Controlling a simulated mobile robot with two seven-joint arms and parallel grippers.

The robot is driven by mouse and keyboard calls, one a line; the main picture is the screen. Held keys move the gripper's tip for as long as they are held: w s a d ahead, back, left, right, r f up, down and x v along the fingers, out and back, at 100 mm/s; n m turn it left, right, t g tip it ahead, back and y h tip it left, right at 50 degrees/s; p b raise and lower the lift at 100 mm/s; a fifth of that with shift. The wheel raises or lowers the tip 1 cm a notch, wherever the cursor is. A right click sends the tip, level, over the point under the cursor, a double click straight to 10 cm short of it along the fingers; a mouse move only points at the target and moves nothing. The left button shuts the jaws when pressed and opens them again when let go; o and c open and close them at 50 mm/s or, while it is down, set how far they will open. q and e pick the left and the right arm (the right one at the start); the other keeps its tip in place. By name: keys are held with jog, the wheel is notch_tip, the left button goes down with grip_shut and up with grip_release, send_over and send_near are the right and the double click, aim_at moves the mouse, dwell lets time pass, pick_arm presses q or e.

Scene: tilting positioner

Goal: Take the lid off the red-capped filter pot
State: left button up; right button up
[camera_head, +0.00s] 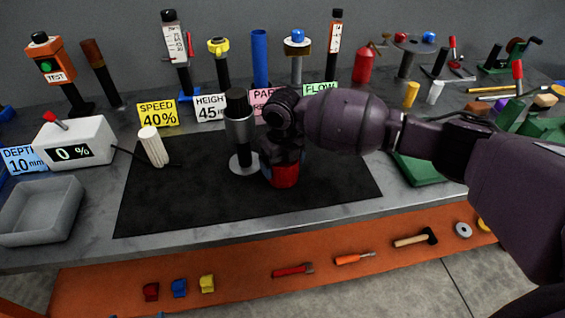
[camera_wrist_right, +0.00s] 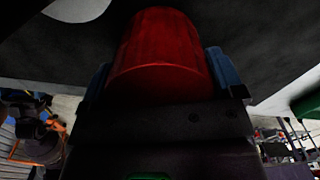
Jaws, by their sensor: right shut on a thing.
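The red part of the filter pot (camera_head: 285,176) shows low under my right gripper (camera_head: 283,161), over the black mat. In the right wrist view the red cylinder (camera_wrist_right: 160,50) sits between the two blue fingertips of my right gripper (camera_wrist_right: 158,75), which is shut on it. My wrist and fingers hide the rest of the pot, so I cannot tell whether the lid is seated or apart from the body. My left gripper is in neither view.
A grey and black cylinder on a round base (camera_head: 240,135) stands close left of my right gripper. A white ribbed cylinder (camera_head: 152,146) and a grey tray (camera_head: 42,210) are further left. Signs and upright tools line the back. The black mat (camera_head: 190,205) is clear in front.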

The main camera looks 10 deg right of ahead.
jog(key=shift+f, duration=0.15)
jog(key=o, duration=0.8)
